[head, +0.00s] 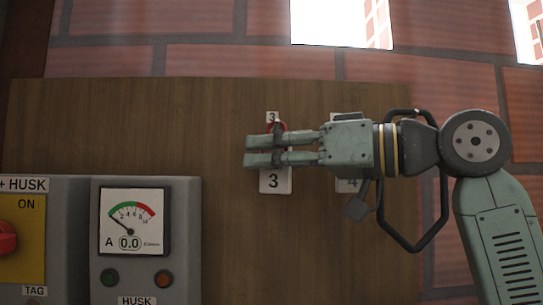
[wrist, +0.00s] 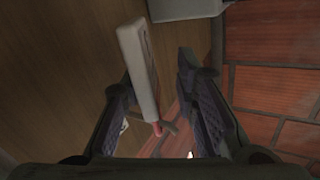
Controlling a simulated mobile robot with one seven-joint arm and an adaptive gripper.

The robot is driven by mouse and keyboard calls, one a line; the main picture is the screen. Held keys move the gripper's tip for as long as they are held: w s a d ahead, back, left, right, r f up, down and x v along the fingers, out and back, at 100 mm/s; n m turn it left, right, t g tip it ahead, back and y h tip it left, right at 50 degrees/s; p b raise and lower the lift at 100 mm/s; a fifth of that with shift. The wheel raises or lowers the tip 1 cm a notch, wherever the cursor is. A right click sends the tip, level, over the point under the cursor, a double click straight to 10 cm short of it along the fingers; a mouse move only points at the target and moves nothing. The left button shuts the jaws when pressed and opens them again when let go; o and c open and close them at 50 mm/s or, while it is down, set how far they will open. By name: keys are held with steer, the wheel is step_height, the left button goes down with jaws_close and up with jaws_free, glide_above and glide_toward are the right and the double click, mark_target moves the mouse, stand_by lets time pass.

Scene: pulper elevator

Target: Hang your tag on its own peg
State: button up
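A white tag marked 3 (head: 275,182) shows on the wooden board below my gripper (head: 247,151), upright, its upper part hidden behind the fingers. A red piece and a dark peg (head: 278,131) show just above and across the fingers, under a small 3 label (head: 272,117). In the wrist view a white tag (wrist: 138,60) stands edge-on between the fingers of my gripper (wrist: 158,85), close to the left finger. A gap shows to the right finger, so the gripper looks open. I cannot tell whether the tag bears on the peg.
A second tag marked 4 (head: 347,187) is mostly hidden behind my gripper. A grey control box with a dial (head: 134,221) and a yellow switch panel (head: 22,215) stand at lower left. The board (head: 130,125) is bare left of the tag.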

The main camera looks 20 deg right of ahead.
stand_by(0.3)
steer(key=v, duration=1.2)
steer(key=shift+r, duration=0.1)
steer(key=shift+s, duration=0.1)
